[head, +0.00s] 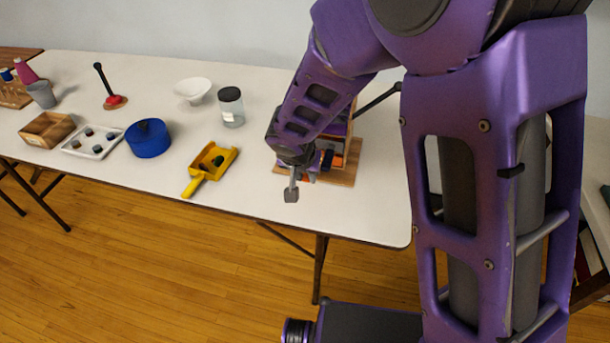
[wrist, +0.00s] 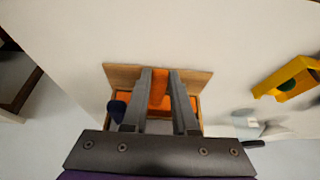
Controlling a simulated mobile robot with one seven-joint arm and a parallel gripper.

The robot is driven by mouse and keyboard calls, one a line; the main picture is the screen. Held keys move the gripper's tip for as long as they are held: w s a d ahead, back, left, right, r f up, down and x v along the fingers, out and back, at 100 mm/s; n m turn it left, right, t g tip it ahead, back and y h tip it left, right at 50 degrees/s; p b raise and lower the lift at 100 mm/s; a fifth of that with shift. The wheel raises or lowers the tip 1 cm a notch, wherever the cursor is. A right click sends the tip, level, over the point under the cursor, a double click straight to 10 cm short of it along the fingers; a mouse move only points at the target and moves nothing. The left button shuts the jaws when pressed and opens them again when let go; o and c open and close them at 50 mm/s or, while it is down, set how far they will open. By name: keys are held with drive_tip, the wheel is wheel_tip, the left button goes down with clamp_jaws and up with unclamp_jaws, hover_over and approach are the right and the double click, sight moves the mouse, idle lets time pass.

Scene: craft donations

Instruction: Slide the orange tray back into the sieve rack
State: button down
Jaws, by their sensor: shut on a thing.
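The sieve rack (head: 353,152) is a wooden frame on a wooden base at the right of the white table, mostly hidden behind my arm in the head view. Its wooden base (wrist: 118,74) also shows in the wrist view. The orange tray (wrist: 158,88) shows as an orange strip between my fingers, with more orange on both sides. My gripper (wrist: 159,76) is shut on this orange part, at the rack. In the head view, my gripper (head: 291,190) is at the rack's front left. How far the tray sits inside the rack is hidden.
A yellow scoop (head: 224,158) with something green in it lies left of the rack. A lidded jar (head: 231,110), white bowl (head: 193,90), blue round container (head: 148,143) and white tray (head: 72,148) stand farther left. The table front near the rack is clear.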

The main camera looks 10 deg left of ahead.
drive_tip(key=c, duration=0.6)
unclamp_jaws()
